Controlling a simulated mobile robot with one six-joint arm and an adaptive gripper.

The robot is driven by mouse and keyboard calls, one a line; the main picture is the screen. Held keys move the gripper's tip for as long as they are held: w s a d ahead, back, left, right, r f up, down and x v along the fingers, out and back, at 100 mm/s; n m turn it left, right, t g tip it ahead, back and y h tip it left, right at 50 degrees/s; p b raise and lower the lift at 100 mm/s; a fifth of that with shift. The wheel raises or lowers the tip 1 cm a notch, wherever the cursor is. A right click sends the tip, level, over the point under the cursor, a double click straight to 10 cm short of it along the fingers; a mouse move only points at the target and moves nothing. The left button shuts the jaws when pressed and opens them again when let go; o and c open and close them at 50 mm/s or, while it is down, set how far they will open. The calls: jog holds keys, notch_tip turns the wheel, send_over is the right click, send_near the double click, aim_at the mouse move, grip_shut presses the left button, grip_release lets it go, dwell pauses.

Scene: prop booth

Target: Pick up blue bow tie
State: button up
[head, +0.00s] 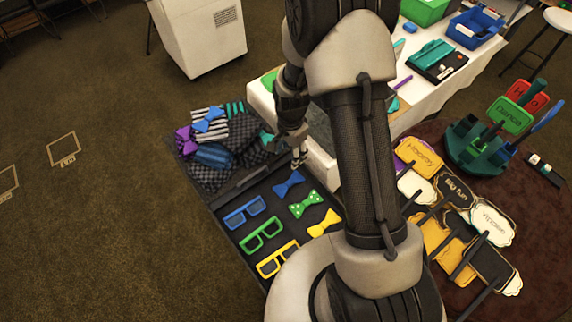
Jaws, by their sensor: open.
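A blue bow tie (288,183) lies on the dark bottom of an open case (235,235), above a green dotted bow tie (305,204) and a yellow bow tie (324,223). A second blue bow tie (210,120) sits on a black-and-white striped item (199,113) in the pile at the upper left. My gripper (298,163) is just above and slightly right of the lower blue bow tie in the picture. It is open, with nothing seen in it. Its exact height over the tie cannot be told.
Blue glasses (245,212), green glasses (262,234) and yellow glasses (278,258) lie left of the bow ties. A white table (408,112) stands close by. Speech signs (418,154) lie on a round brown surface at right.

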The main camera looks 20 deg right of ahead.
aim_at(289, 182)
notch_tip(289, 182, down, 19)
jog(key=b, duration=0.5)
jog(key=shift+f, duration=0.1)
jog(key=shift+c, duration=0.4)
jog(key=c, duration=0.8)
